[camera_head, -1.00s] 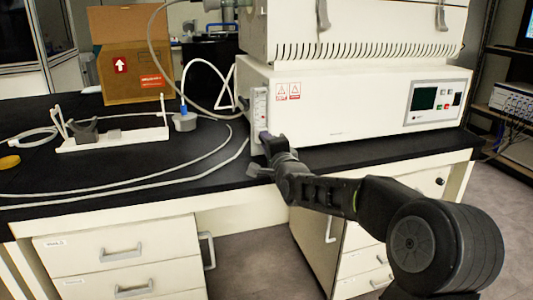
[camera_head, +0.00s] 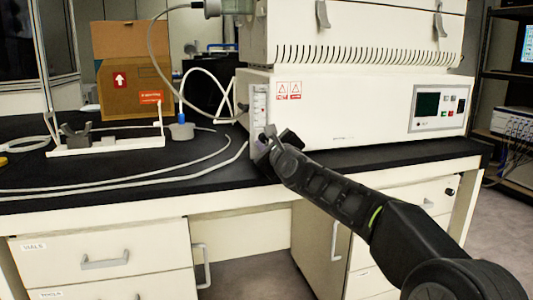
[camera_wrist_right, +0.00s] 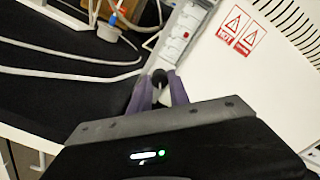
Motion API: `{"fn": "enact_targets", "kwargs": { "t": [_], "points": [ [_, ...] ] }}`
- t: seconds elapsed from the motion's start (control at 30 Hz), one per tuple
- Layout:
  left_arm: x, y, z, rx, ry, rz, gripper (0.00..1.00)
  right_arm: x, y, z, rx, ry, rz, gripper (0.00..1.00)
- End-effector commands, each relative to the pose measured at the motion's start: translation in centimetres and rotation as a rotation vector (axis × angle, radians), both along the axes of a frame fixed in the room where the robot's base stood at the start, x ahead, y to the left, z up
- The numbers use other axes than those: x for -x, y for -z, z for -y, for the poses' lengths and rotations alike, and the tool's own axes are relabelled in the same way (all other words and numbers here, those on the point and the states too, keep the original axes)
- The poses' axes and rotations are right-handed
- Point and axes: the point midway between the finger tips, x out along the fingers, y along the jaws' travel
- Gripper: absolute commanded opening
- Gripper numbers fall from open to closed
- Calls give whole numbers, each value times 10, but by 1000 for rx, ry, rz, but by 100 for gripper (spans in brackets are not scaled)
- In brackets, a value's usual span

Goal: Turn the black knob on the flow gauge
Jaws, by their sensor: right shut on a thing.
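The flow gauge (camera_head: 258,100) is a narrow white panel on the left front corner of the white freeze dryer. It also shows in the right wrist view (camera_wrist_right: 178,40). The black knob (camera_wrist_right: 160,77) is at the gauge's lower end, between the tips of my right gripper (camera_wrist_right: 159,88). The two purple-grey fingers are shut on it, one on each side. In the head view my right gripper (camera_head: 268,142) is at the foot of the gauge and hides the knob. My left gripper is in neither view.
The freeze dryer (camera_head: 350,115) stands on the black bench. Left of it are a cardboard box (camera_head: 130,85), a white stand (camera_head: 110,144) and a blue-topped flask (camera_head: 181,130). Pale tubes lie across the bench. Drawers (camera_head: 100,258) are below the bench top.

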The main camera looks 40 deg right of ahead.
Motion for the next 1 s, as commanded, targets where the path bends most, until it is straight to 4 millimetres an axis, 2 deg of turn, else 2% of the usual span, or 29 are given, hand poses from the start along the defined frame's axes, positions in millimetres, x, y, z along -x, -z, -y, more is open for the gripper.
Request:
{"fn": "enact_targets", "kwargs": {
  "t": [0.03,0.33,0.87,0.9,1.0],
  "points": [
    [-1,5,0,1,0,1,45,0,4,0,-34,0,11,0],
    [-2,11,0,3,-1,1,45,0,2,0,-179,0,60,0],
    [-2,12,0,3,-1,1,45,0,2,0,-213,0,70,0],
    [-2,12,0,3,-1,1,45,0,2,1,-213,0,70,24],
    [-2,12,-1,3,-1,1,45,0,2,0,-212,1,71,32]
  ]
}}
